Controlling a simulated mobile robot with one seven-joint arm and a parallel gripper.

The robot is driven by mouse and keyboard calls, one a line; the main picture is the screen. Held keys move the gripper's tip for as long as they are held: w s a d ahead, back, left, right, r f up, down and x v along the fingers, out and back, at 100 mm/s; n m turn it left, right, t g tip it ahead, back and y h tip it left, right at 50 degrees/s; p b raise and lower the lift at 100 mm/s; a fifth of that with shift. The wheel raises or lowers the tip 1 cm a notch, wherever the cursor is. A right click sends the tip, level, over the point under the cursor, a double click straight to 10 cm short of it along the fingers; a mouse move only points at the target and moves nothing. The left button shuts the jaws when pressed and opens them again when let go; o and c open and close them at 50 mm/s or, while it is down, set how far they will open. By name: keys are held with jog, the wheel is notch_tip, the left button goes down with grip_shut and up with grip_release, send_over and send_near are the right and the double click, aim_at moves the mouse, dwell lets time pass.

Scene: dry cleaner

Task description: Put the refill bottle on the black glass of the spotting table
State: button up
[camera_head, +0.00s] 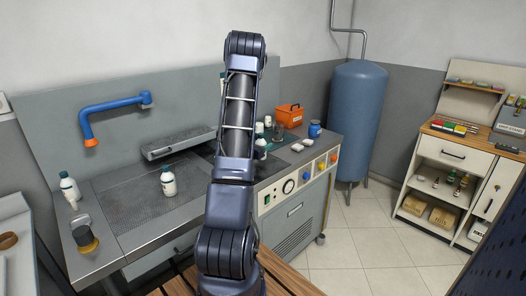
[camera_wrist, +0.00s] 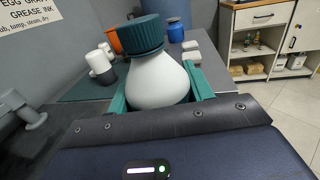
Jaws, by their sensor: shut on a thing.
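My gripper (camera_wrist: 157,90) is shut on a white bottle (camera_wrist: 157,82) with a ribbed dark teal cap, its green fingers on both sides of the body. I take it as the refill bottle, though no label shows. The bottle's base is hidden, so I cannot tell whether it touches the table. In the head view my arm hides the gripper, and a white bottle (camera_head: 260,145) shows just right of the arm. The spotting table (camera_head: 140,228) has a dark, glassy panel (camera_head: 205,149) partly behind my arm.
Similar bottles stand on the perforated section (camera_head: 168,182) and at the table's left end (camera_head: 68,186). A dark green mat (camera_head: 290,134), an orange box (camera_head: 289,114) and a blue jar (camera_head: 315,129) are at the table's right. A blue swing arm (camera_head: 112,105) overhangs the left.

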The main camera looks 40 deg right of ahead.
jog(key=shift+f, duration=1.4)
jog(key=shift+f, duration=0.2)
jog(key=o, duration=1.1)
jog(key=shift+o, duration=0.2)
jog(key=shift+r, duration=0.1)
